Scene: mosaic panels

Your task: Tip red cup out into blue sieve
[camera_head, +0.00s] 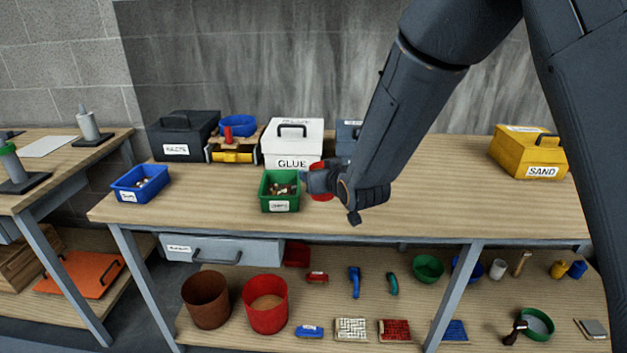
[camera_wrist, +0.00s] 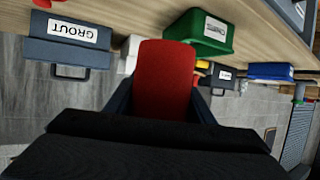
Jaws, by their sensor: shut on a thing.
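The red cup (camera_head: 322,194) is in my gripper (camera_head: 335,182), above the main bench just right of the green bin. My gripper and wrist hide part of it in the head view. In the wrist view the red cup (camera_wrist: 165,85) fills the space between the shut fingers; its mouth and contents are not visible. A blue round vessel (camera_head: 237,122), which looks like the blue sieve, sits on a wooden stand at the back of the bench, left of the white box. My gripper is to the right of it and nearer the front.
The green bin (camera_head: 280,206) of chips is close beside the cup. The white GLUE box (camera_head: 291,152) stands behind. A small red thing (camera_head: 228,134) is in front of the blue vessel. A blue bin (camera_head: 124,195) is at left. The bench right of my gripper is clear up to the SAND box (camera_head: 528,156).

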